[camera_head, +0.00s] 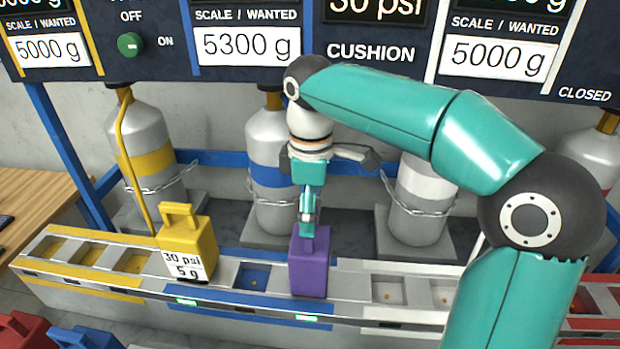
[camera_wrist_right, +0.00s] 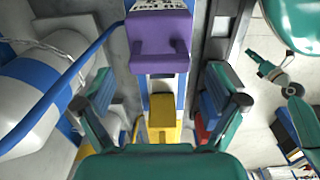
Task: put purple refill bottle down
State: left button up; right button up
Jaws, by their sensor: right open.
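The purple refill bottle (camera_head: 309,268) stands upright in the blue section of the rail (camera_head: 345,290), to the right of an empty blue slot (camera_head: 254,277). My right gripper (camera_head: 307,216) is directly above its handle. In the right wrist view the purple bottle (camera_wrist_right: 160,50) shows its handle and part of a white label. The fingers of my right gripper (camera_wrist_right: 160,102) are spread wide, with clear gaps to both sides of the bottle. A teal gripper, apparently my left one (camera_wrist_right: 272,70), is small at the right there; its jaws are unclear.
A yellow bottle (camera_head: 187,245) labelled 30 psi, 5 g stands left on the rail. Chained gas cylinders (camera_head: 270,170) stand behind, under a display panel (camera_head: 370,52). Red (camera_head: 20,330) and blue bottles (camera_head: 85,338) are at the lower left. White slots (camera_head: 387,290) lie to the right.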

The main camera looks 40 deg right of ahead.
notch_tip(320, 180, up, 7)
jog(key=shift+f+p, duration=0.1)
jog(key=shift+p, duration=0.4)
